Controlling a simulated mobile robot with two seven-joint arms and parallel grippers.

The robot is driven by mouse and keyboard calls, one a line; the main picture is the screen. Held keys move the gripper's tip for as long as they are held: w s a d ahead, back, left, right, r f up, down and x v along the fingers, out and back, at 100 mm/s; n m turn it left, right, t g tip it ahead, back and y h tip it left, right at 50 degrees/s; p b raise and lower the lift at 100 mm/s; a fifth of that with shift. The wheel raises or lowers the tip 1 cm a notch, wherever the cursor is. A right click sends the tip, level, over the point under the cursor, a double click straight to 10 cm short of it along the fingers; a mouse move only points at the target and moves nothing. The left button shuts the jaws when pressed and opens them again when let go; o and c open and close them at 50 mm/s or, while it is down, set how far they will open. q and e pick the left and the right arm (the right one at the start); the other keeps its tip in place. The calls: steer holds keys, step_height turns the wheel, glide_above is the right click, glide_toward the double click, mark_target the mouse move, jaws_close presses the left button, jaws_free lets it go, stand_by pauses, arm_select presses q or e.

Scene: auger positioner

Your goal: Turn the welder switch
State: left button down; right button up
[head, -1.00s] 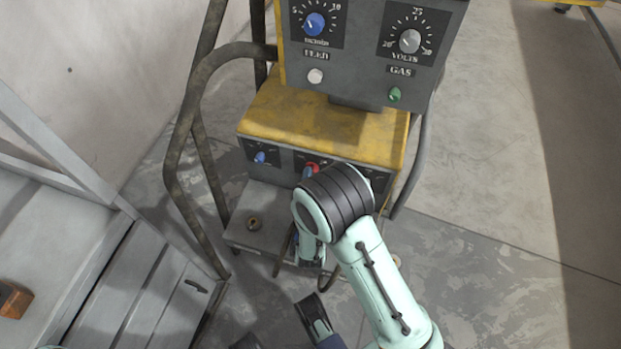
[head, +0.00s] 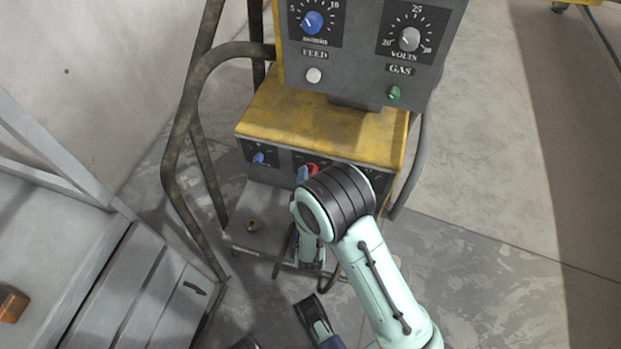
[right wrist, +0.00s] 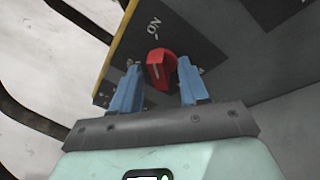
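The welder switch is a red knob (head: 314,168) on the dark front panel under the yellow cover. In the right wrist view the red knob (right wrist: 160,68) has a pale mark on it, with "ON" printed beyond it. My right gripper (right wrist: 160,78) is open, with one blue finger on each side of the knob. A gap shows at the left finger; the right finger is close, and I cannot tell whether it touches. In the head view my right gripper (head: 304,175) is mostly hidden behind my own arm.
A blue knob (head: 258,158) sits left on the same panel. The upper control box (head: 350,75) overhangs with dials and buttons. A bent metal rail (head: 180,130) runs along the machine's left side. A grey slatted structure (head: 130,285) stands at left.

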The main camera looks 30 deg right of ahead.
arm_select(q)
steer(key=shift+t, duration=0.6)
steer(key=w+r, duration=0.1)
steer(key=w+p, duration=0.1)
steer(key=w+r, duration=0.1)
steer(key=shift+w+d+r+p, duration=0.15)
steer(key=shift+d+r+p, duration=0.1)
steer(key=shift+r+p, duration=0.1)
arm_select(e)
steer(key=v, duration=1.3)
steer(key=shift+s, duration=0.15)
steer(key=shift+a, duration=0.1)
